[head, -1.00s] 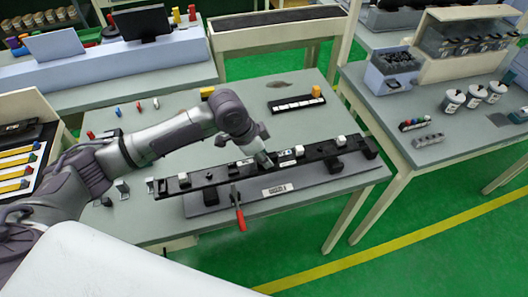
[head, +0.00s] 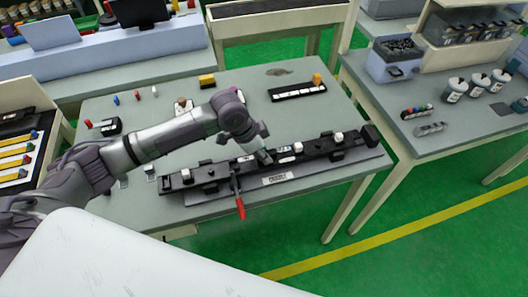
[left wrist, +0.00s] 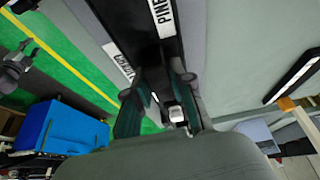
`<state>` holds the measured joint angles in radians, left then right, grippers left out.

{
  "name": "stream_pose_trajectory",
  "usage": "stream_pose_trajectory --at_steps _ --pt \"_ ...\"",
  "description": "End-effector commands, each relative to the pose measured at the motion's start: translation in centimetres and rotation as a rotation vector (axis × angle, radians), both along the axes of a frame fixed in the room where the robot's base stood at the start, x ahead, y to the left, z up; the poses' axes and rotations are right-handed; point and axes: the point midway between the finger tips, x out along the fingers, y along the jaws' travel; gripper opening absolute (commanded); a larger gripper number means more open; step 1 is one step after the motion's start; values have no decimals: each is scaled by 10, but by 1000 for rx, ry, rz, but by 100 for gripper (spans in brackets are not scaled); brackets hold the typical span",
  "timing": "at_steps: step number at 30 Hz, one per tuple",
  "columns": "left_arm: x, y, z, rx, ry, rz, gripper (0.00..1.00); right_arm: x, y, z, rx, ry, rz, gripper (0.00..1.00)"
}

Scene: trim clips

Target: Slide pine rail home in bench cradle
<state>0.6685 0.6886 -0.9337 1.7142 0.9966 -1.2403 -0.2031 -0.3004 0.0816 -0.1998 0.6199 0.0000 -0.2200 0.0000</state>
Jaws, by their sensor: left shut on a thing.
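The pine rail (head: 222,173) is a long black bar with white and dark clips along its top. It lies lengthwise over the grey bench cradle (head: 335,168), which has a white label on its front. My left gripper (head: 264,158) is shut on the rail near its middle, pointing down from above. In the left wrist view the rail (left wrist: 150,42), with a white label reading "PINE", runs between the fingers (left wrist: 160,112). Whether the rail is fully seated cannot be told.
A red-handled clamp (head: 239,207) stands at the cradle's front edge. A black strip with white pieces (head: 298,92) lies behind on the table. Small coloured parts sit at the back left. The table (head: 180,215) is bare at its front left.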

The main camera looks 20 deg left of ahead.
Motion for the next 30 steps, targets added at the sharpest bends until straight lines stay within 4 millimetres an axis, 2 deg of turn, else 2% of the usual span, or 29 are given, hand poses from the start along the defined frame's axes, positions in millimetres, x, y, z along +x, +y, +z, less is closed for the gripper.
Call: stream_pose_trajectory --at_steps 30 --pt "10 -14 -1 -1 -2 0 0 1 2 1 2 -1 -1 44"
